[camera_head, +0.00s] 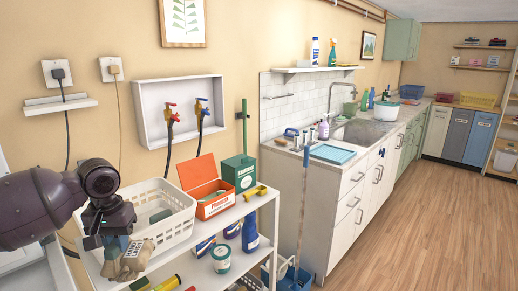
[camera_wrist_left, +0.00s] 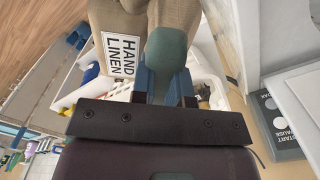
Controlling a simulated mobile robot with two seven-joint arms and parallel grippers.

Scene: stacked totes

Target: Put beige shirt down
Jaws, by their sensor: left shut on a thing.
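The beige shirt (camera_head: 136,262) hangs bunched at my left gripper (camera_head: 112,242), beside the front left of a white basket. In the left wrist view the beige cloth (camera_wrist_left: 120,22) spreads beyond the blue fingers of my left gripper (camera_wrist_left: 164,76). A grey-green piece (camera_wrist_left: 166,50) shows between those fingers; I cannot tell if it is part of the shirt. A white label (camera_wrist_left: 120,54) reading "HAND LINEN" lies against the cloth. The left gripper is shut on the shirt. The shirt's lower end is partly out of view. My right gripper is not in view.
The white basket (camera_head: 176,226) stands on the white shelf unit's top, holding a grey-green item. An open orange box (camera_head: 213,200), a green box (camera_head: 238,173) and a yellow tool (camera_head: 249,192) stand to its right. Bottles and a tub (camera_head: 221,259) fill the shelf below. The floor at right is clear.

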